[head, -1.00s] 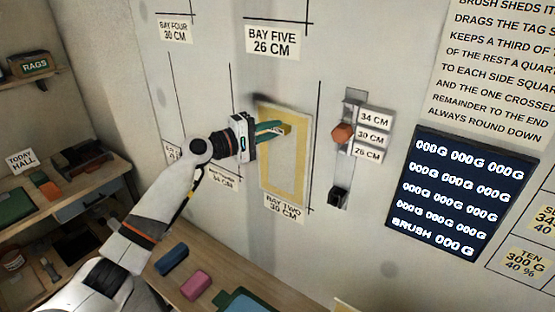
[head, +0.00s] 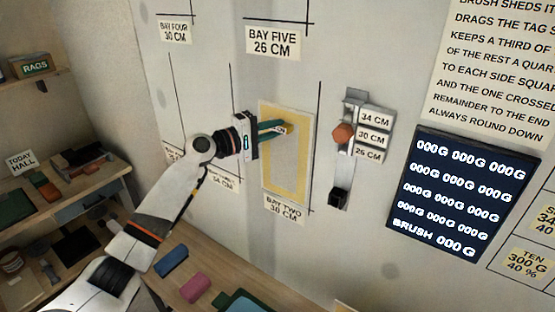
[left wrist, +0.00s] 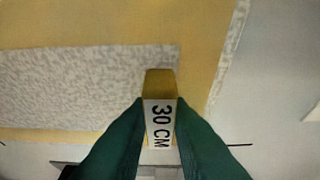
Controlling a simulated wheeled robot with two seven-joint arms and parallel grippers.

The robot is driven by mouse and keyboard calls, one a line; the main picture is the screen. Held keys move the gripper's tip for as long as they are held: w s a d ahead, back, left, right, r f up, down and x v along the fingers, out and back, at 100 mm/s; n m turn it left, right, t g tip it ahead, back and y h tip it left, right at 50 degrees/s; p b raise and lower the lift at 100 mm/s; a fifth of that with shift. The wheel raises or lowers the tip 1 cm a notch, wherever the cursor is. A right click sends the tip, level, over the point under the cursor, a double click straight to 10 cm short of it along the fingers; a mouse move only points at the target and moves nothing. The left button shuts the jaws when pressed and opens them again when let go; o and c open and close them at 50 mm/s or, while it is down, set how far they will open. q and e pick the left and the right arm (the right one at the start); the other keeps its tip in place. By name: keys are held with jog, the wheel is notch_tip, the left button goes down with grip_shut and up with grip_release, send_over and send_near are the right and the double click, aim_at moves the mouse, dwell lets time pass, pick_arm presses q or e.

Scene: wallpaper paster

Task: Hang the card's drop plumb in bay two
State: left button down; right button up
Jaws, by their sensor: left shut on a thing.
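The drop, a pale patterned sheet with a yellow border (head: 299,150), is against the wall above the "BAY TWO 30 CM" label (head: 283,208). Its right edge runs close beside a black vertical line (head: 316,135), nearly parallel to it. My left gripper (head: 284,129), with teal fingers, is shut at the upper part of the drop. In the left wrist view the fingers close on a yellow tab (left wrist: 160,82) with a white "30 CM" label, in front of the drop (left wrist: 205,60). Whether the drop lies fully flat on the wall I cannot tell. My right gripper is not in view.
Right of the bay is a metal slide with an orange knob (head: 342,133) and 34, 30 and 26 CM labels. A dark weight display (head: 462,192) is further right. A wooden bench (head: 215,262) below holds blue and pink blocks.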

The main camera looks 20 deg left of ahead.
pick_arm(q)
jog(key=c, duration=1.3)
grip_release()
jog(key=shift+w, duration=0.1)
jog(key=shift+o, duration=0.2)
